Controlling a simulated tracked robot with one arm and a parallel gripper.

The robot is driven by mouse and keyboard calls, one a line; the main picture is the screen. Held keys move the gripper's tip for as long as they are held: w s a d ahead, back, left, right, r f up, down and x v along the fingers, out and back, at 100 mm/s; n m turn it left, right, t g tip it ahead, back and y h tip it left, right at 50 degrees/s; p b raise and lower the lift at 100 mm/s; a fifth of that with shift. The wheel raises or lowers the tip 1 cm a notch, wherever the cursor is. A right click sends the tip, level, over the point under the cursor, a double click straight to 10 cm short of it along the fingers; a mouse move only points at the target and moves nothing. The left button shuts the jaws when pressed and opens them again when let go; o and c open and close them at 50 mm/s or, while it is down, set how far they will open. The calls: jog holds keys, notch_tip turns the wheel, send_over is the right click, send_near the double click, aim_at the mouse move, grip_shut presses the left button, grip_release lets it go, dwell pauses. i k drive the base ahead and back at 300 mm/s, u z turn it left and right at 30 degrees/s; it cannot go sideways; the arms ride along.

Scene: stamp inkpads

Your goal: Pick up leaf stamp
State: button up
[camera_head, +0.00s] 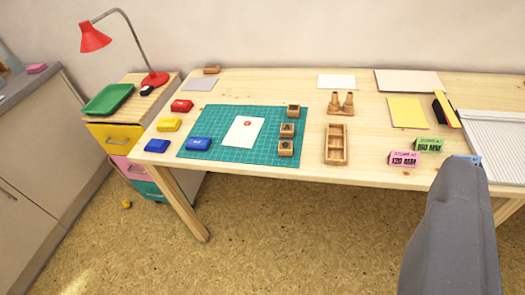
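Three small wooden block stamps stand along the right side of the green cutting mat (262,164): an upper one (293,110), a middle one (288,130) and a lower one (286,148). The lower two show dark marks on their faces. The marks are too small to tell which is the leaf stamp. A grey part of my gripper or arm (450,235) rises at the lower right, in front of the table edge and apart from the stamps. Its two fingers cannot be made out, and nothing held is visible.
A white card (243,132) with a red print lies on the mat. Red (181,105), yellow (168,124) and blue (199,143) inkpads stand left. A wooden compartment tray (335,158), a stand with two handles (341,104) and pink (404,159) and green (429,145) blocks stand right.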

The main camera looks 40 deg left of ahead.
aim_at(284, 148)
jog(key=u, duration=0.65)
jog(key=i, duration=1.05)
jog(key=u, duration=1.25)
jog(key=k, duration=1.25)
jog(key=z, duration=0.8)
